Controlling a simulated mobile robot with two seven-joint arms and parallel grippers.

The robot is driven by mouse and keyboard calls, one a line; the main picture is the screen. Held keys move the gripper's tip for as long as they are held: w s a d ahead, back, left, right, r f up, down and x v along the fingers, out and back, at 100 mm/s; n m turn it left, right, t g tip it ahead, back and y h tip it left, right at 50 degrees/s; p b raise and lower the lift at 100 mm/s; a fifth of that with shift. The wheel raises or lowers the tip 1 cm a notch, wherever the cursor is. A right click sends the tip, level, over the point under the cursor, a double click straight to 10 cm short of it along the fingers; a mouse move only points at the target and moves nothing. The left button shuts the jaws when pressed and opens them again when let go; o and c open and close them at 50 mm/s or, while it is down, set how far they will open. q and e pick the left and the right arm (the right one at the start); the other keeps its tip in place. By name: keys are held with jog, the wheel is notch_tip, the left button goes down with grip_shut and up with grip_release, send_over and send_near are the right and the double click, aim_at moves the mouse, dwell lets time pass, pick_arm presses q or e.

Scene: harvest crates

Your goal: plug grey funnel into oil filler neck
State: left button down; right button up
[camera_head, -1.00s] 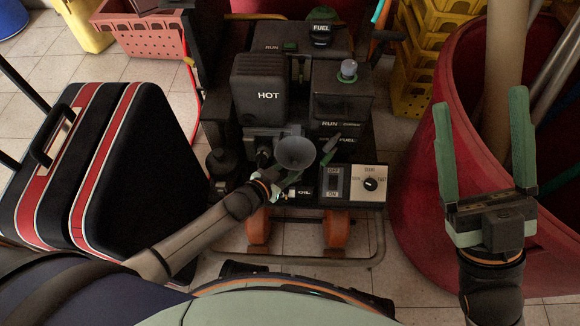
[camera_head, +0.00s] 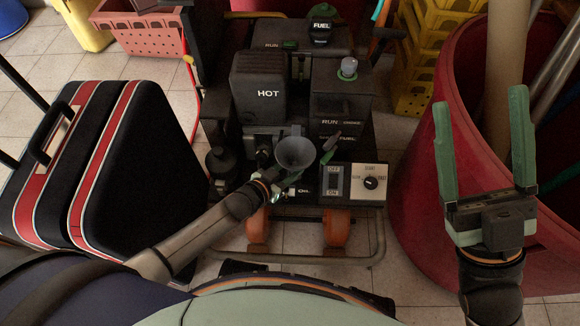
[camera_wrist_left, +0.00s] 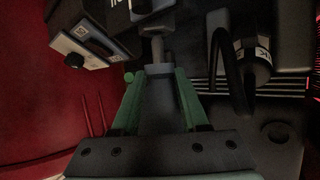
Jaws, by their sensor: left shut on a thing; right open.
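The grey funnel (camera_head: 295,155) is in my left gripper (camera_head: 289,183), in front of the dark generator (camera_head: 257,112). Its wide mouth faces up toward the head camera. In the left wrist view the green fingers of my left gripper (camera_wrist_left: 158,100) close on a grey tapered body (camera_wrist_left: 160,112), apparently the funnel. The OIL label (camera_head: 304,190) is on the generator's low front, just right of the gripper. I cannot make out the filler neck clearly or tell whether the spout touches it. My right gripper (camera_head: 485,150) is open and empty at the right.
A switch panel (camera_head: 354,184) with a dial is right of the funnel. The block marked HOT (camera_head: 267,78) stands behind it. A red barrel (camera_head: 415,190) holding poles is under the right gripper. A black and red suitcase (camera_head: 145,165) is at left.

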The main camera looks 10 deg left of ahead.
pick_arm(q)
jog(key=shift+f+b, duration=1.4)
jog(key=shift+f, duration=0.45)
pick_arm(e)
jog(key=shift+f, duration=1.5)
pick_arm(q)
jog(key=shift+c, duration=1.7)
grip_release()
pick_arm(e)
jog(key=shift+a, duration=0.1)
